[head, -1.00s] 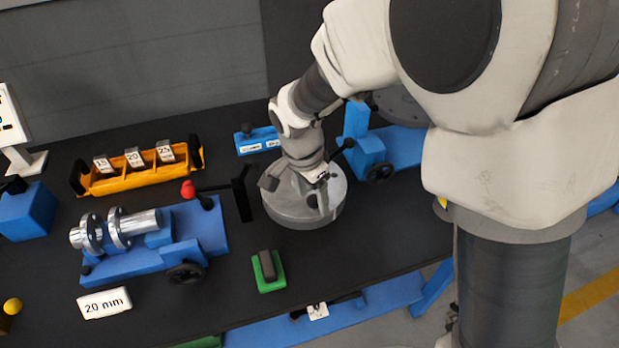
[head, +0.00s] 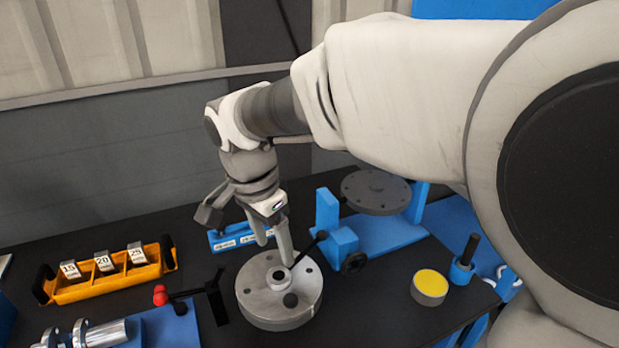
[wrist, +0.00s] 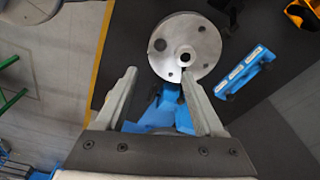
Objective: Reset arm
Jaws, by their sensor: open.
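My gripper (head: 272,236) is above the round grey flanged disc (head: 262,312), which lies flat on the black bench with a raised hub and several holes. In the wrist view my gripper (wrist: 157,85) has its two fingers spread wide with nothing between them. The disc (wrist: 198,52) shows there beyond the fingertips, with the right fingertip overlapping its lower edge in the picture. In the head view the fingers appear just behind the hub; the exact gap is hard to judge.
A blue fixture (head: 340,240) with a dark round plate (head: 376,188) stands right of the disc. A yellow-topped puck (head: 429,285) and a blue holder (head: 462,268) are farther right. A yellow rack (head: 108,275) of labelled blocks and a blue clamp fixture (head: 170,328) are left.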

